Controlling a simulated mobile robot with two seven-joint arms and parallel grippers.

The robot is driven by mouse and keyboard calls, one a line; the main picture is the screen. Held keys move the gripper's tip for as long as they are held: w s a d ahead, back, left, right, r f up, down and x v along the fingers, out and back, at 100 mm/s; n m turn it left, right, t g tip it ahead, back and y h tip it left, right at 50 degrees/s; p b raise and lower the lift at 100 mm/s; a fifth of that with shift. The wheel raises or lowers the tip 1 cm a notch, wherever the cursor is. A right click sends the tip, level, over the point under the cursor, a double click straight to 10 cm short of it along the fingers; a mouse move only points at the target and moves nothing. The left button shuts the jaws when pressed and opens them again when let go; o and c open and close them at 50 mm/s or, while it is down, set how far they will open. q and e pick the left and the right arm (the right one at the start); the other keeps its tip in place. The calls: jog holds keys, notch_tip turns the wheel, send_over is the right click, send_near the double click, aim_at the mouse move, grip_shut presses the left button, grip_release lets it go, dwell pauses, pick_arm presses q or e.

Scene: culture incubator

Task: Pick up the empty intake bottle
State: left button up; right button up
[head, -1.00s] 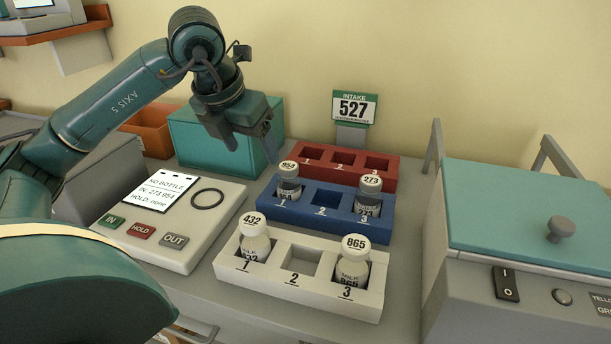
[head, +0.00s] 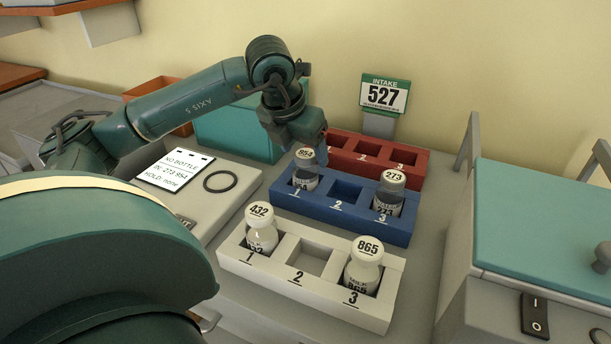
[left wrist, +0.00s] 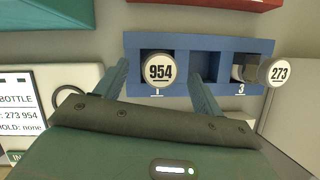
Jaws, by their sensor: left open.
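Bottle 954 (head: 305,168) stands in slot 1 of the blue rack (head: 340,212), and bottle 273 (head: 389,190) stands in slot 3. Both look grey and glassy below their white caps; slot 2 is empty. My left gripper (head: 303,146) is open just above and behind bottle 954. In the left wrist view its cap (left wrist: 160,68) shows between my two spread fingers, with no visible contact. Bottle 273 (left wrist: 278,72) is to the right, outside the fingers. My right gripper is not in view.
The white rack (head: 300,291) in front holds milk bottles 432 (head: 261,230) and 865 (head: 364,264). The red rack (head: 385,160) behind shows empty slots. The intake sign (head: 384,95) reads 527. A teal-lidded box (head: 545,220) stands right; a panel (head: 210,210) lies left.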

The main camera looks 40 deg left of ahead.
aim_at(307, 152)
pick_arm(q)
jog(key=x, duration=0.4)
jog(key=shift+w, duration=0.3)
jog(key=shift+c, duration=0.4)
jog(key=c, duration=1)
jog(key=shift+o, duration=0.2)
jog(key=shift+r, duration=0.1)
